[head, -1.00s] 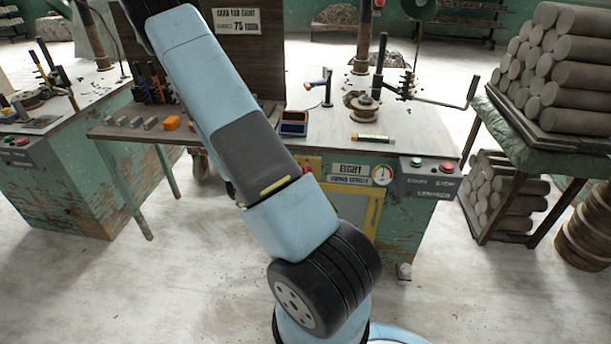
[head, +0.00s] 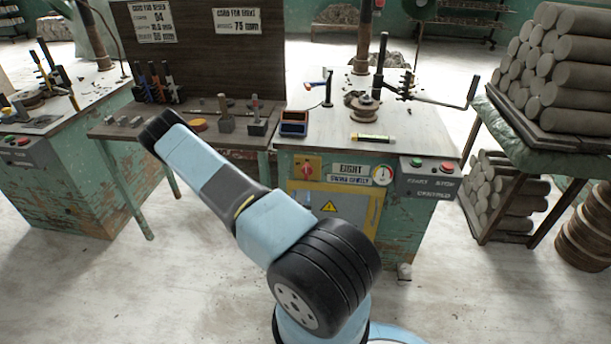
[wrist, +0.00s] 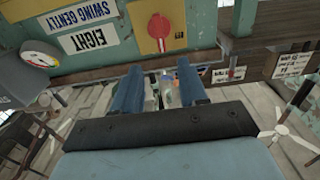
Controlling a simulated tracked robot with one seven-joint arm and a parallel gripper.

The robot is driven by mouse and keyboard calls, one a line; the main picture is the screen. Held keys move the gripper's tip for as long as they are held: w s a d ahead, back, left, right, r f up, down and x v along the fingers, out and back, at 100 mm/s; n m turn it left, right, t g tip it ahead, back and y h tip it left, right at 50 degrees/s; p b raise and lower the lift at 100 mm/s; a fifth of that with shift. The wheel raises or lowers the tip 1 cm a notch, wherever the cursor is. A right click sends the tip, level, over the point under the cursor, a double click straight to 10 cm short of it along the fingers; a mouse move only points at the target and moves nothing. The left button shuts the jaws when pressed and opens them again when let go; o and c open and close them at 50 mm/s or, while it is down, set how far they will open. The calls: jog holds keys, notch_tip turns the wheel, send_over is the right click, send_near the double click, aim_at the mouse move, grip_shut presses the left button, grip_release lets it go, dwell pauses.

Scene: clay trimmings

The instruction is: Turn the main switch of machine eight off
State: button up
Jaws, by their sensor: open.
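Machine eight (head: 420,215) is a green cabinet with an "EIGHT" plate (head: 350,168) on its front. Its main switch (head: 307,168) is a red knob on a yellow plate, left of that plate. In the wrist view the picture is upside down; the red switch (wrist: 158,27) shows near the top centre, with the "EIGHT" plate (wrist: 88,39) to its left. My gripper (wrist: 158,75) is open and empty, its two blue fingers below the switch in that picture and apart from it. The head view does not show my gripper; my arm bends away to the left.
A side table (head: 185,138) with small tools adjoins the machine on the left. A gauge (head: 382,175) and a box with green and red buttons (head: 430,178) are right of the switch. A yellow-framed door (head: 340,208) lies below. Stacked clay cylinders (head: 560,60) stand at the right.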

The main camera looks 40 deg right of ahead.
aim_at(306, 173)
jog(key=x, duration=1.3)
jog(key=shift+w+d, duration=0.2)
jog(key=shift+w, duration=0.05)
jog(key=shift+c, duration=0.3)
grip_shut()
